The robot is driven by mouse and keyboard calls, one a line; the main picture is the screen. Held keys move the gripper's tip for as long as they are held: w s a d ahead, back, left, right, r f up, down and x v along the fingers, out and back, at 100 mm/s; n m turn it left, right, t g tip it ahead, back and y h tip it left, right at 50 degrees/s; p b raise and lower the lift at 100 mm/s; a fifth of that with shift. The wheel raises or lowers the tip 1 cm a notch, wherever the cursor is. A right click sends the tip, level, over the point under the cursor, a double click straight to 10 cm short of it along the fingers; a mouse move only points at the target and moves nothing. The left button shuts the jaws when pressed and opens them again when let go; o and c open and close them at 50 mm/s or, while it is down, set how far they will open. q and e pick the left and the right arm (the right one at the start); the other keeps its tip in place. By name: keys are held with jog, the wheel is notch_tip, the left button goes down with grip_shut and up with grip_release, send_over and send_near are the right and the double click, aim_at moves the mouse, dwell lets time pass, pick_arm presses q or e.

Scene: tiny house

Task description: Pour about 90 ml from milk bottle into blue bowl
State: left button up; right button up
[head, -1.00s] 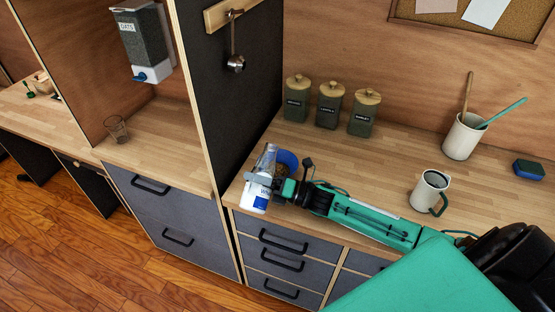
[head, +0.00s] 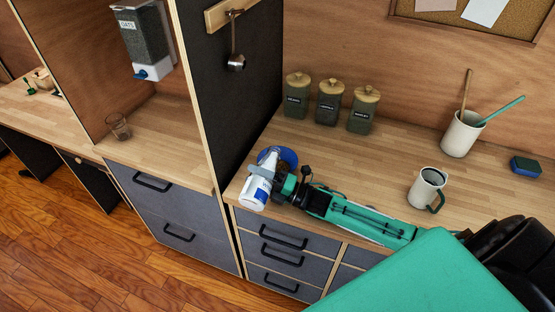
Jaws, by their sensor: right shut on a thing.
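The milk bottle (head: 254,190), white with a blue label, is held at the left end of the counter. My right gripper (head: 264,173) is shut on it, with the arm reaching in from the right. The bottle is tilted, its upper end leaning up and right in the picture, across the blue bowl (head: 289,157). The bowl stands on the counter behind the bottle and gripper, which hide much of it. I cannot see its contents or any stream of milk. My left gripper is not in view.
Three lidded canisters (head: 328,107) stand behind the bowl. A white mug (head: 426,188), a utensil crock (head: 461,135) and a blue-green sponge (head: 526,166) are to the right. A dark partition (head: 235,90) rises left of the bowl. Bare counter lies between the canisters and mug.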

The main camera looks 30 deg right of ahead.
jog(key=shift+w+r+m, duration=0.1)
jog(key=shift+m, duration=0.2)
jog(key=shift+a+m, duration=0.1)
jog(key=shift+m, duration=0.2)
dwell(0.4)
jog(key=shift+r+m+t+h+p, duration=0.1)
jog(key=shift+m+t+h+p, duration=0.25)
jog(key=shift+m, duration=0.45)
dwell(1.2)
jog(key=shift+f+n+b, duration=0.25)
jog(key=shift+n+b, duration=0.25)
jog(key=shift+n, duration=0.4)
jog(key=n, duration=0.1)
jog(key=s+a+n+g+y, duration=0.1)
jog(key=shift+s+n+g, duration=0.15)
jog(key=shift+n+g, duration=0.1)
jog(key=shift+n, duration=0.15)
jog(key=shift+f+n+b, duration=0.2)
jog(key=shift+n+b, duration=0.15)
jog(key=shift+n, duration=0.05)
jog(key=shift+d+f+n+g+y+b, duration=0.15)
jog(key=shift+n+g+y+b, duration=0.15)
jog(key=shift+n+b, duration=0.3)
